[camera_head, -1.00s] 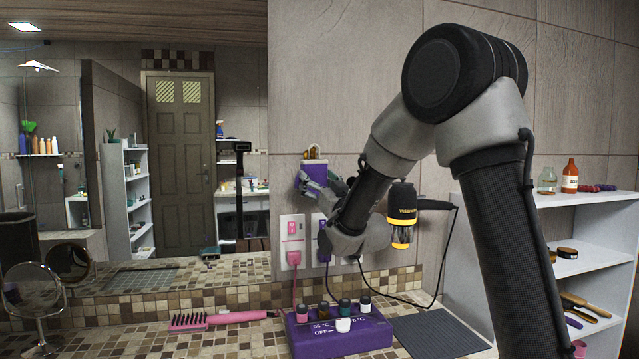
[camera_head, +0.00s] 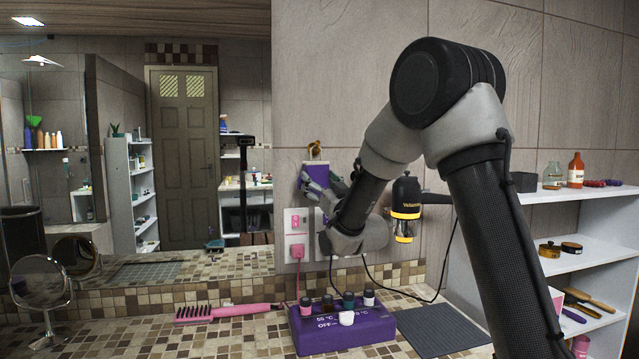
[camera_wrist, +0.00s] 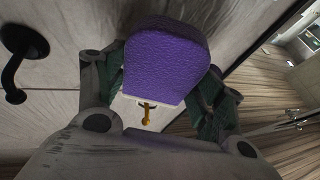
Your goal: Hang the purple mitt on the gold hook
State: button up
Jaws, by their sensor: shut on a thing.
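The purple mitt (camera_head: 316,174) is in my gripper (camera_head: 328,190), up against the tiled wall. In the wrist view the mitt (camera_wrist: 165,48) shows its rounded purple body, with a pale edge at its lower end. My gripper's fingers (camera_wrist: 165,78) close on it from both sides. The gold hook (camera_head: 314,148) shows on the wall just above the mitt in the head view. In the wrist view a gold piece, apparently the hook (camera_wrist: 147,113), shows on a pale patch just past the mitt's pale edge. I cannot tell whether mitt and hook touch.
A black wall hook (camera_wrist: 22,55) is at the left of the wrist view. Below my gripper are a wall outlet (camera_head: 296,236), a purple box (camera_head: 345,332) with small bottles and a pink brush (camera_head: 225,312). A black-and-yellow dryer (camera_head: 406,205) hangs right; white shelves (camera_head: 575,265) stand beyond.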

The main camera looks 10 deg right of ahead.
jog(key=o, duration=1.1)
jog(key=s+d+f+m+g+h, duration=0.15)
jog(key=s+d+f+g, duration=0.25)
jog(key=s, duration=0.5)
jog(key=s+d+f+g+h, duration=0.25)
jog(key=s+d+g, duration=0.2)
jog(key=s, duration=0.55)
jog(key=s+d+f+m+g+h, duration=0.1)
jog(key=s+d+f+g, duration=0.25)
jog(key=s, duration=0.55)
jog(key=s+f+g, duration=0.1)
jog(key=s, duration=0.4)
jog(key=s+d+f+g, duration=0.1)
jog(key=s+g, duration=0.1)
jog(key=s, duration=0.4)
jog(key=s+d+f+g, duration=0.1)
jog(key=s+g, duration=0.1)
jog(key=s, duration=0.4)
jog(key=shift+d+f+m+h, duration=0.2)
jog(key=shift+f+m+h, duration=0.05)
jog(key=shift+f+h, duration=0.15)
